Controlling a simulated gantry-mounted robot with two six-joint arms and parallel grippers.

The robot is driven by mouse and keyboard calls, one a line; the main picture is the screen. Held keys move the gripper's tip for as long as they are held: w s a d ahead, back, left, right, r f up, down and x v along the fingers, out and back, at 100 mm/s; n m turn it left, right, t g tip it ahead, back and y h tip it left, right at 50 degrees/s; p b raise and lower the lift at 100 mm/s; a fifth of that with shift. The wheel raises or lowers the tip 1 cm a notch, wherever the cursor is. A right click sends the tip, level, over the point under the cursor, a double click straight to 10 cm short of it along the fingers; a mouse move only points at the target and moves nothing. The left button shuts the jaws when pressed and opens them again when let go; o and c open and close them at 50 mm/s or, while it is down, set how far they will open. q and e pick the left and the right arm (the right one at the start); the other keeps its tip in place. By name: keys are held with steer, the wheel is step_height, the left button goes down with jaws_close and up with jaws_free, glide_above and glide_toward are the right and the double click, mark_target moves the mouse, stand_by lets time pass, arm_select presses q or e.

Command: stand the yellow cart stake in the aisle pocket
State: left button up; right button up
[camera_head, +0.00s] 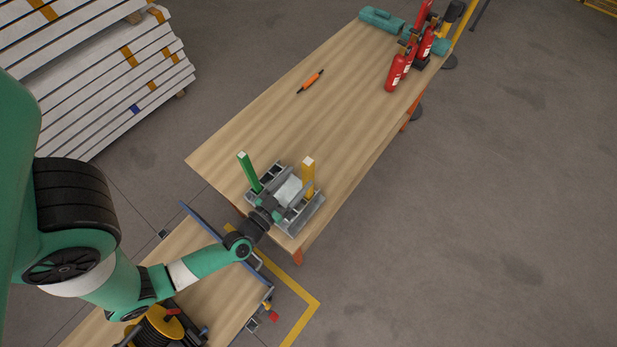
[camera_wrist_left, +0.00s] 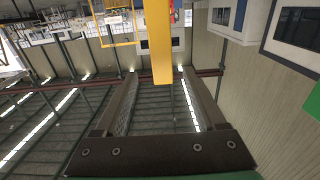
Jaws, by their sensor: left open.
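The yellow cart stake (camera_head: 308,176) stands about upright at the right side of the grey container frame (camera_head: 312,212) on the table. Its foot is hidden, so I cannot tell which pocket it is in. My left gripper (camera_head: 299,191) reaches over the frame from the lower left and is open. In the left wrist view the yellow stake (camera_wrist_left: 161,45) shows at the fingertips, lined up with the gap between the two fingers; contact is not visible. A green stake (camera_head: 249,171) stands upright at the frame's left corner. My right gripper is not in view.
The wooden table (camera_head: 290,125) is mostly clear beyond the frame. An orange-and-black tool (camera_head: 310,81) lies on it. A second bench (camera_head: 196,262) stands at lower left.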

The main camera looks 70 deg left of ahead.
mark_target(306, 170)
arm_select(q)
steer(key=x, duration=0.4)
steer(key=shift+r+b+x, duration=0.1)
steer(key=shift+r+x, duration=0.05)
steer(key=shift+x, duration=0.7)
steer(key=shift+r+b+x, duration=0.15)
steer(key=shift+x, duration=0.7)
steer(key=shift+r+b+x, duration=0.1)
steer(key=shift+r+x, duration=0.1)
steer(key=shift+x, duration=0.7)
steer(key=shift+s+a, duration=0.1)
jaws_close()
